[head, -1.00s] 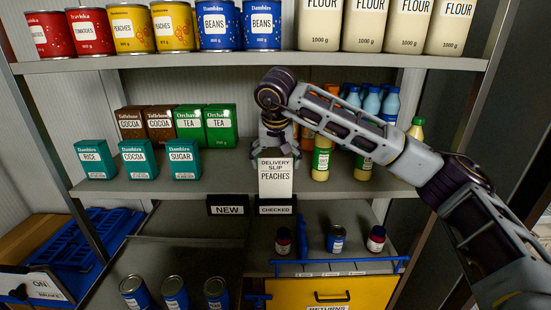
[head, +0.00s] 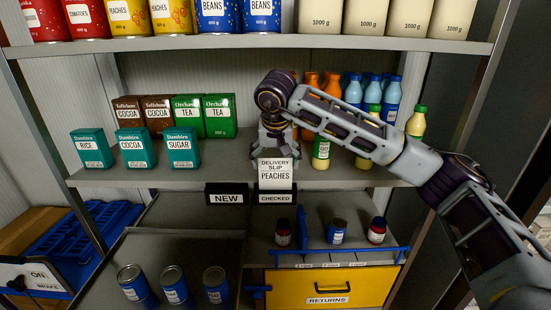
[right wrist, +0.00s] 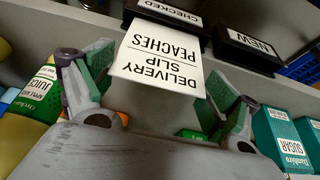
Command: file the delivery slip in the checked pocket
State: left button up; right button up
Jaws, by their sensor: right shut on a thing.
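The delivery slip (head: 275,173), a white card reading "DELIVERY SLIP PEACHES", stands upright over the black checked pocket (head: 277,198) on the middle shelf's front edge. My right gripper (head: 276,146) is shut on the slip's upper end. In the right wrist view the slip (right wrist: 160,62) appears upside down, between the green-padded fingers (right wrist: 160,105). Its far edge meets the checked pocket (right wrist: 172,12); I cannot tell how deep it sits in it. The black new pocket (head: 227,197) is just left, also in the right wrist view (right wrist: 252,44). My left gripper is not in view.
Teal and green boxes (head: 182,148) stand left of my gripper on the middle shelf. Bottles (head: 321,150) stand close on its right, partly behind my arm. Below are a yellow returns drawer (head: 330,286) and several cans (head: 174,285).

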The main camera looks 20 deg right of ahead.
jog(key=shift+f, duration=0.25)
jog(key=o, duration=0.5)
jog(key=shift+r, duration=0.15)
jog(key=shift+v, duration=5.85)
jog(key=shift+s, duration=0.1)
jog(key=shift+a, duration=0.1)
